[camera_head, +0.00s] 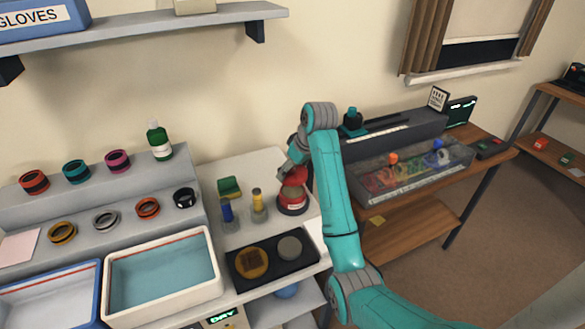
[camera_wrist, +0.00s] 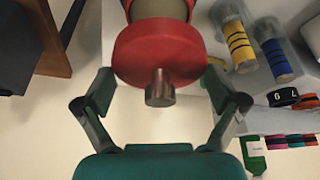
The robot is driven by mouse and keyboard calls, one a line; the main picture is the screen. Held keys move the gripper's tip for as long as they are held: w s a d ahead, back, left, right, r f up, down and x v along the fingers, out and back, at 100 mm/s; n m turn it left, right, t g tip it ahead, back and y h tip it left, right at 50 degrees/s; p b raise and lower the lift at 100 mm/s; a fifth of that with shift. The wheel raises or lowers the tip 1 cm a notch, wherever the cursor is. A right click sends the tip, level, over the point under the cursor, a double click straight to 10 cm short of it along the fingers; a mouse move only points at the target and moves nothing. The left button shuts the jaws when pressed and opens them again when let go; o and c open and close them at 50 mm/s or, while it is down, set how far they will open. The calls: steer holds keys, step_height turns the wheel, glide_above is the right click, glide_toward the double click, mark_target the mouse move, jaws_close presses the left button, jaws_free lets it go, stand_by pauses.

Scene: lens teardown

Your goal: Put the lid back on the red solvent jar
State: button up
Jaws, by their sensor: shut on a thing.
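The red solvent jar (camera_head: 292,201) stands upright at the right of the white bench, with a pale label band on its front. Its red lid (camera_head: 299,173) is just above the jar's mouth, partly covered by my gripper (camera_head: 289,165). The jar (camera_wrist: 160,9) shows behind the lid at the top edge. I cannot tell whether the lid touches the rim.
A black tray (camera_head: 273,274) lies in front. A clear bin (camera_head: 412,170) is to the right.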

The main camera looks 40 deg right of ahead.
mark_target(289, 189)
steer(key=shift+f, duration=2.85)
steer(key=shift+f, duration=0.15)
steer(key=o, duration=0.7)
steer(key=shift+o, duration=0.2)
steer(key=shift+r, duration=3.55)
steer(key=shift+c, duration=0.2)
jaws_close()
